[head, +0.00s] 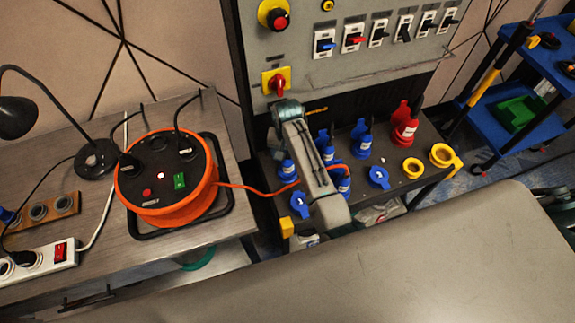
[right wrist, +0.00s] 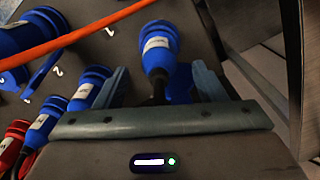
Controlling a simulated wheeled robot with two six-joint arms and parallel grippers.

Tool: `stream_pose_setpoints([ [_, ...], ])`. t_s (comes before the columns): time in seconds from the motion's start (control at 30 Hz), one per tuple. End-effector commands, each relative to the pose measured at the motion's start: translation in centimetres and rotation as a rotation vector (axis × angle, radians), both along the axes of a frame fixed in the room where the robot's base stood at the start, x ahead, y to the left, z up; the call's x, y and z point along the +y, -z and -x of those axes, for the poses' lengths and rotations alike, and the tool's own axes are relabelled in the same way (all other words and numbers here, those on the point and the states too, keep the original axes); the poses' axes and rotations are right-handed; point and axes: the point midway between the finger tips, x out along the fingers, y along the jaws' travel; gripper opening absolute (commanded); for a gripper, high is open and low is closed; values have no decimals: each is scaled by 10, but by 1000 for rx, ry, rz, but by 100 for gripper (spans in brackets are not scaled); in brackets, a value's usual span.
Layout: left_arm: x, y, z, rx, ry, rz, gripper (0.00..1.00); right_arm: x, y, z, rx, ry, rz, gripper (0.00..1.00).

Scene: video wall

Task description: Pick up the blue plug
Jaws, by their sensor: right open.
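Several blue plugs stand in a row on the dark socket bench below the grey switch panel. The leftmost blue plug (head: 287,168) is partly covered from above by my right gripper (head: 279,140). In the right wrist view, a blue plug (right wrist: 158,48) with a pale label lies between the two open fingers, with gaps on both sides. Other blue plugs (right wrist: 90,88) stand to its left there. In the head view, more blue plugs (head: 362,143) stand to the right of my arm, which hides part of the row. My left gripper is not in view.
A red plug (head: 404,126) and yellow sockets (head: 442,155) are at the bench's right. The grey switch panel (head: 352,70) rises behind. An orange cable reel (head: 165,208) stands on the left table, its orange cable (head: 240,187) crossing to the bench. A blue cart (head: 492,120) is at right.

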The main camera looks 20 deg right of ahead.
Motion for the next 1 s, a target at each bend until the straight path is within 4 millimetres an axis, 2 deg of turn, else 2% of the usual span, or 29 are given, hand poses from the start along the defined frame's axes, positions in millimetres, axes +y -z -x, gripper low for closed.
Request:
stream_pose_setpoints([
  [0.17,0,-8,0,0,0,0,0,-1,13,0,4,0,1,64],
  [0.43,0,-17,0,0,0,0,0,-2,48,-2,0,-1,1,64],
  [0.73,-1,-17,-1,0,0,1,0,-2,54,-2,-1,0,0,64],
  [0.77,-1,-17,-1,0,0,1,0,-2,54,-2,-1,0,0,62],
  [1.0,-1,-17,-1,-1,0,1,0,-2,54,-2,-1,0,0,15],
])
